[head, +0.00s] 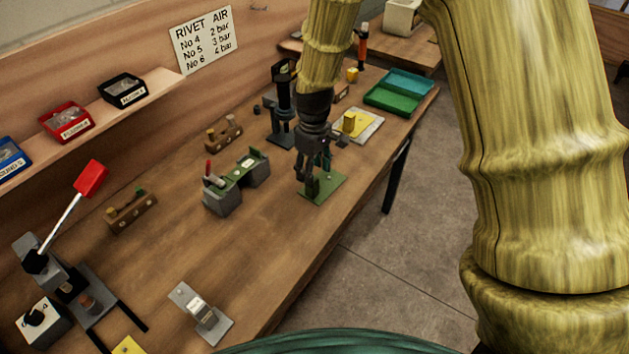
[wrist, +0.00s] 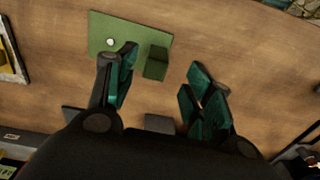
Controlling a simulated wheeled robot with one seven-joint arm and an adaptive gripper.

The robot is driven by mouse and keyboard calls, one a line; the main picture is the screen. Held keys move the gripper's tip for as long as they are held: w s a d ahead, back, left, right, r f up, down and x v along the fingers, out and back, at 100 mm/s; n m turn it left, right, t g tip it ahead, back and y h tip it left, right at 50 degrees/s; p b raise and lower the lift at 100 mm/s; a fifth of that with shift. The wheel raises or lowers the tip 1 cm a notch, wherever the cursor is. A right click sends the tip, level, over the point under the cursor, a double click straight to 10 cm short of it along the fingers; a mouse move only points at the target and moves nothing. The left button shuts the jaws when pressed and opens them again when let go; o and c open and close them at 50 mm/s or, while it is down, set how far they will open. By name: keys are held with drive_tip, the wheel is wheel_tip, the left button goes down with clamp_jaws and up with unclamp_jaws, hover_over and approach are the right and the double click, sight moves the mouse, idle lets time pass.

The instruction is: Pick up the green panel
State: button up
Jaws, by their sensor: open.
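The green panel (head: 328,188) is a flat plate lying on the wooden bench, under my gripper (head: 318,165) in the head view. In the wrist view the green panel (wrist: 150,30) lies at the top, with a raised green block (wrist: 157,62) and a small pale round spot on it. My gripper (wrist: 160,90) is open and empty. Its left finger overlaps the panel's lower edge in the picture, and the green block shows between the two fingers. The right finger is beyond the panel's right side. I cannot tell the height of the fingertips above the panel.
A grey fixture with a green top (head: 238,181) stands left of the panel. A dark press (head: 282,110) stands behind. A grey plate with a yellow piece (head: 357,125) and a green tray (head: 393,100) lie farther back. The bench edge runs close on the right.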

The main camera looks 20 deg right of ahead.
sight(315, 190)
drive_tip(key=shift+s+d+f, duration=0.1)
drive_tip(key=shift+s+f, duration=0.05)
drive_tip(key=shift+f, duration=0.3)
drive_tip(key=shift+w+f+p, duration=0.2)
drive_tip(key=shift+f+p, duration=0.15)
drive_tip(key=shift+f, duration=0.85)
drive_tip(key=shift+s+f+p, duration=0.15)
drive_tip(key=shift+f+p, duration=0.35)
wheel_tip(315, 190, down, 2)
drive_tip(key=shift+d+f+p, duration=0.1)
drive_tip(key=shift+f+p, duration=0.05)
drive_tip(key=shift+p, duration=0.55)
drive_tip(key=shift+f+p, duration=0.3)
drive_tip(key=shift+f, duration=0.8)
drive_tip(key=shift+c, duration=0.2)
drive_tip(key=c, duration=1)
clamp_jaws()
